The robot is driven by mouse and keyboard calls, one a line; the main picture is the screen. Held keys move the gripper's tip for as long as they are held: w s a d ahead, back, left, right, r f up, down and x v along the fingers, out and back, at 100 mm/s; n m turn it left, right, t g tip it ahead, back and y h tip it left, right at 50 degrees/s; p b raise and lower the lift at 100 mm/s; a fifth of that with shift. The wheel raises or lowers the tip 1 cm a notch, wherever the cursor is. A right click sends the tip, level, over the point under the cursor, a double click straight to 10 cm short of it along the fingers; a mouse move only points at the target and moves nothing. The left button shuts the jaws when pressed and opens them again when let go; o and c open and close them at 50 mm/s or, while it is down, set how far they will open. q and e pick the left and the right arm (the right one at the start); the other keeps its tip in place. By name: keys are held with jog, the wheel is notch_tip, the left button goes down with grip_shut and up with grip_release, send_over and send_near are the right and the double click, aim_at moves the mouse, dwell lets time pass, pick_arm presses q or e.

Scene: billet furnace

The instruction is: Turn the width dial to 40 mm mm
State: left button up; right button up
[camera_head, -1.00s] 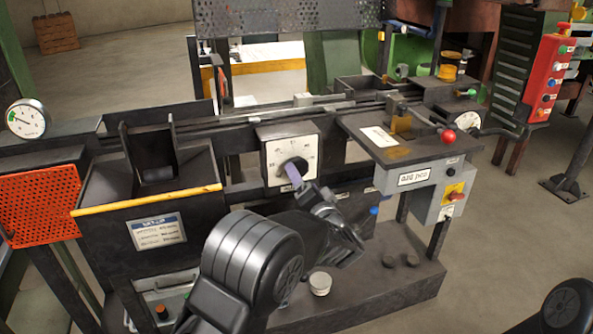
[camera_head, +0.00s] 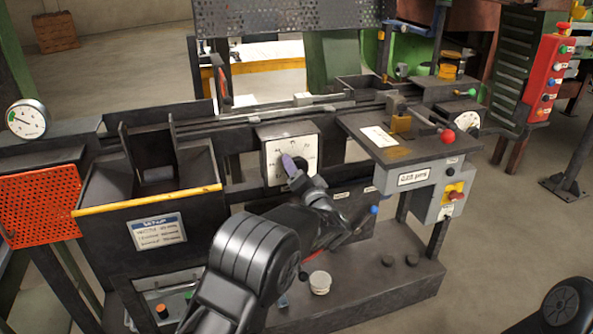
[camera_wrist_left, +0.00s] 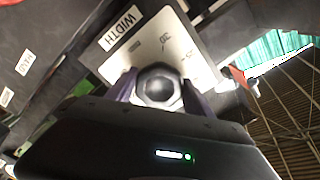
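The width dial has a square white scale plate (camera_head: 274,152) and a dark knob (camera_head: 303,163) on the front of the machine. The plate also shows in the left wrist view, with the label WIDTH (camera_wrist_left: 122,30) and the number 30 readable; the pointer is hidden. My left gripper (camera_head: 293,166) is at the knob. In the left wrist view its purple fingers stand on both sides of the round grey knob (camera_wrist_left: 159,88) and appear closed against it. My right gripper is out of view.
A black hopper with a yellow edge (camera_head: 150,201) stands left of the dial. A shelf with a red-knobbed lever (camera_head: 447,137) and a grey control box (camera_head: 422,190) are to the right. A lower ledge holds a small white cup (camera_head: 320,282).

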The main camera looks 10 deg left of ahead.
pick_arm(q)
jog(key=c, duration=0.8)
